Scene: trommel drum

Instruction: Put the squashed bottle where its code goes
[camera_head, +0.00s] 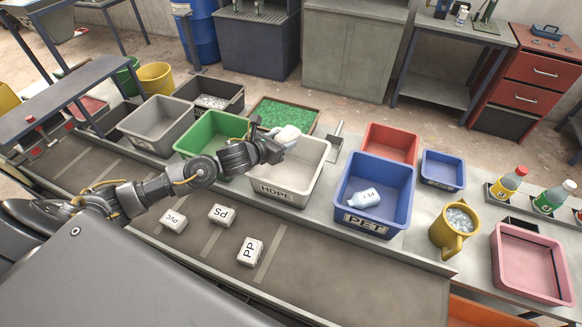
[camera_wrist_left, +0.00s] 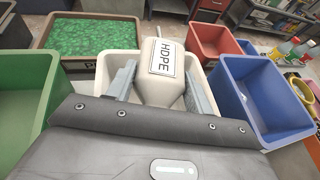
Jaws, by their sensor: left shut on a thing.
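The squashed bottle (camera_wrist_left: 160,88) is whitish with a flat body, and its label reads HDPE in the left wrist view. My left gripper (camera_head: 276,143) is shut on it, with one grey finger on each side. In the head view the bottle (camera_head: 288,134) is at the fingertips, above the far part of the cream HDPE bin (camera_head: 283,191). The left wrist view shows that bin's rim (camera_wrist_left: 101,72) around and behind the bottle. The bottle appears to be above the bin; its exact height is hard to tell. My right gripper is not in view.
A blue PET bin (camera_head: 366,219) holding a pale blue bottle (camera_head: 364,197) stands to the right. A green bin (camera_head: 211,132) stands to the left. White pieces marked PVC (camera_head: 173,221), PS (camera_head: 221,214) and PP (camera_head: 250,251) lie on the belt. A yellow mug (camera_head: 452,238) stands further right.

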